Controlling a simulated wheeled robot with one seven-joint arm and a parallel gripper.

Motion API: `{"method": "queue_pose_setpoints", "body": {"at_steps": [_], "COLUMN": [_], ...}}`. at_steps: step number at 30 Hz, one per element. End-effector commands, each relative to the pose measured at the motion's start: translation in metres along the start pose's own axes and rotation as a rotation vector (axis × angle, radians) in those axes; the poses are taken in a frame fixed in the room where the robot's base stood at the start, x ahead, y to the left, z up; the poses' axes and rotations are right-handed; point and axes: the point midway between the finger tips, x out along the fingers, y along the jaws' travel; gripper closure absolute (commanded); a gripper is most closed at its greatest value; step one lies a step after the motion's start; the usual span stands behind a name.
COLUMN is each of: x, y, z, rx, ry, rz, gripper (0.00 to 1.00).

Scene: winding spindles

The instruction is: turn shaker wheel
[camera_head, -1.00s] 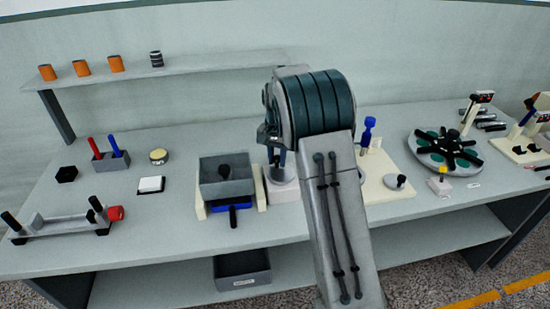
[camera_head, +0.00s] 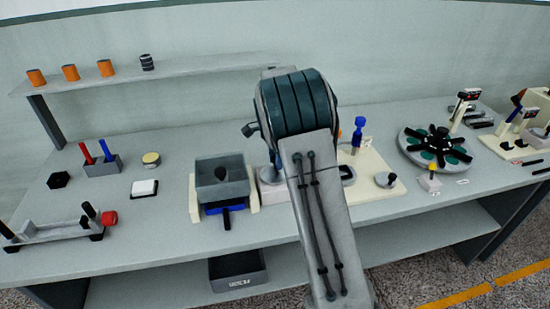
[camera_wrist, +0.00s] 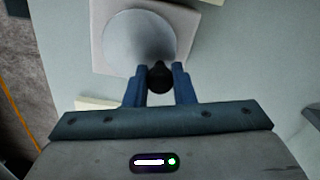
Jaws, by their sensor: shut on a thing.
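The shaker wheel (camera_wrist: 140,42) is a smooth grey disc on a pale square base in the wrist view. A black knob (camera_wrist: 159,77) stands at its near edge. The two blue fingers of my gripper (camera_wrist: 159,84) are shut on this knob from both sides. Part of the pale base (camera_head: 268,197) shows left of the arm. The shaker's grey box (camera_head: 221,183) stands left of it in a cream frame, above a blue tray (camera_head: 224,208).
A cream board (camera_head: 375,190) with a blue post (camera_head: 358,132) lies right of my arm. A round dark-armed plate (camera_head: 437,148) stands farther right. A rack with red and blue sticks (camera_head: 102,164) and a grey stand (camera_head: 52,232) are at left. A shelf (camera_head: 175,72) runs behind.

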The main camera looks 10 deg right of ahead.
Motion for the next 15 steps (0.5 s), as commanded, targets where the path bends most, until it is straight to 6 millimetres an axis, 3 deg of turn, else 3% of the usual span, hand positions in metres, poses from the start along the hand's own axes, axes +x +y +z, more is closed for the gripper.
{"method": "queue_pose_setpoints", "body": {"at_steps": [15], "x": [-0.0014], "y": [-0.0003], "z": [-0.0005], "rx": [0.033], "ry": [0.001], "rz": [-0.004], "gripper": [1.00]}}
